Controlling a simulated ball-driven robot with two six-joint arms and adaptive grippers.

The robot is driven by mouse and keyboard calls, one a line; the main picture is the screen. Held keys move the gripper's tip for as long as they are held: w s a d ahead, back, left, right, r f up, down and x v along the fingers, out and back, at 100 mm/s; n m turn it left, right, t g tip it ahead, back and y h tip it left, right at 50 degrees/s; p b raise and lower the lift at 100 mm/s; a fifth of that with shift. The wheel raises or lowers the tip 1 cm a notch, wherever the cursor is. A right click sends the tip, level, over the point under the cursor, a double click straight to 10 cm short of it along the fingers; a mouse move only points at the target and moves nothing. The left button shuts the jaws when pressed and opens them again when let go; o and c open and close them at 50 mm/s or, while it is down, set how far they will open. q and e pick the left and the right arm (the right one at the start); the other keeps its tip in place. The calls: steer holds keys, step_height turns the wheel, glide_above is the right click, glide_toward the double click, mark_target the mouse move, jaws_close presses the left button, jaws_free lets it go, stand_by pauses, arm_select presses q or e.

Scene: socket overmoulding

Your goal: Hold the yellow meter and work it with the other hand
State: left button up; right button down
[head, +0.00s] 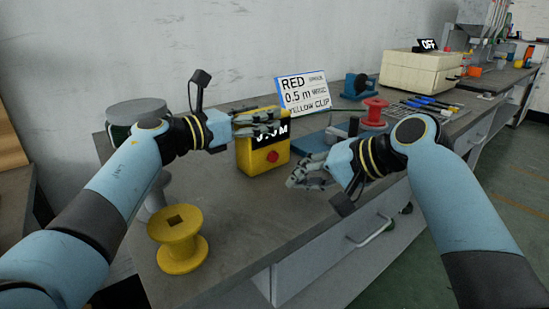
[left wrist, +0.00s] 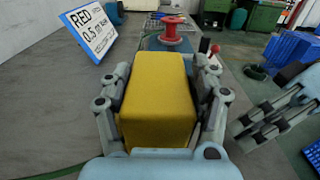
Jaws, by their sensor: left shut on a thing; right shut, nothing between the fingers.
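The yellow meter (head: 258,158) stands upright on the grey bench in the head view. It has a dark display, partly hidden by my left gripper, and a red round button (head: 272,156) on its front. My left gripper (head: 262,123) is shut on the meter near its top. In the left wrist view the meter (left wrist: 157,100) sits between the two fingers. My right gripper (head: 300,178) is shut and empty, to the right of the meter and a little in front of it, apart from it. It also shows at the right of the left wrist view (left wrist: 275,118).
A sign (head: 304,93) reads RED, 0.5 m, YELLOW CLIP. A yellow spool (head: 178,240) stands at the bench's near left. A red spool (head: 375,112), a blue device (head: 357,86) and a cream box (head: 420,72) marked OFF stand farther back. Bench is clear before the meter.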

arm_select(q)
steer(key=o, duration=1.5)
